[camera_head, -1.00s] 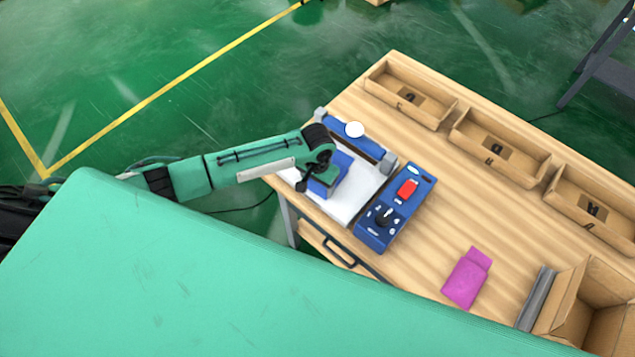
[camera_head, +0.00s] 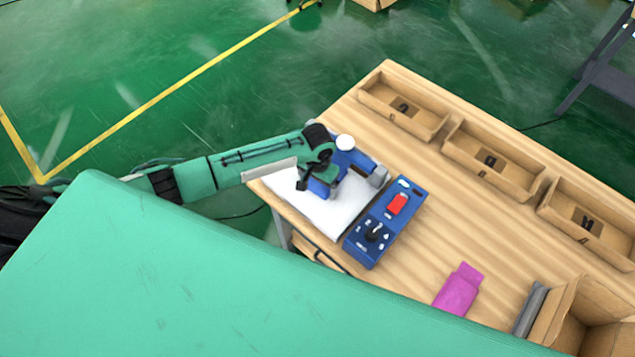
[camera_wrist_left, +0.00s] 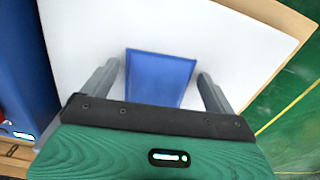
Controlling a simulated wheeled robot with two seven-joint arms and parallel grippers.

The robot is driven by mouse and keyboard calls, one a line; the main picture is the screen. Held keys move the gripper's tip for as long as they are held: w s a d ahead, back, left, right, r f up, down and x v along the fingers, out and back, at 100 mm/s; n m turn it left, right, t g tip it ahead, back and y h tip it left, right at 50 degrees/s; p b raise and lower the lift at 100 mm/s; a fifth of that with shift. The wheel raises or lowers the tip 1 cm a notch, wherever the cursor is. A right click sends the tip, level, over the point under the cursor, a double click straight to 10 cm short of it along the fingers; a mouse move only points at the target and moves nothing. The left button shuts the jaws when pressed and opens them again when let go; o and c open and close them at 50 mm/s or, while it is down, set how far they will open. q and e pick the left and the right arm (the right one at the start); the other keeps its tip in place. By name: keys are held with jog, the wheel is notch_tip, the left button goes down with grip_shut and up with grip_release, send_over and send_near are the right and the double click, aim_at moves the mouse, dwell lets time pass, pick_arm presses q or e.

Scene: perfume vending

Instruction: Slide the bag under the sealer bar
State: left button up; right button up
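The blue bag (camera_head: 321,188) is on the sealer's white plate (camera_head: 338,212), partly hidden by my left gripper in the head view. The left wrist view shows the bag (camera_wrist_left: 160,78) between the two grey fingers of my left gripper (camera_wrist_left: 159,72), with a narrow gap at each side. The gripper is open. The blue sealer bar (camera_head: 362,158), with a white round knob (camera_head: 345,142), is at the plate's far side, close to the gripper. The wrist does not show the bar. My right gripper is not in view.
The blue control box (camera_head: 385,222) with a red switch borders the plate on the right. A pink pouch (camera_head: 458,290) lies on the wooden table (camera_head: 440,215). Several cardboard trays (camera_head: 492,160) line the far edge. An open carton (camera_head: 585,315) stands at the lower right.

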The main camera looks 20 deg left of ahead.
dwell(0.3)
pick_arm(q)
notch_tip(320, 180, up, 14)
jog(key=b, duration=0.3)
jog(key=shift+f, duration=0.15)
dwell(0.4)
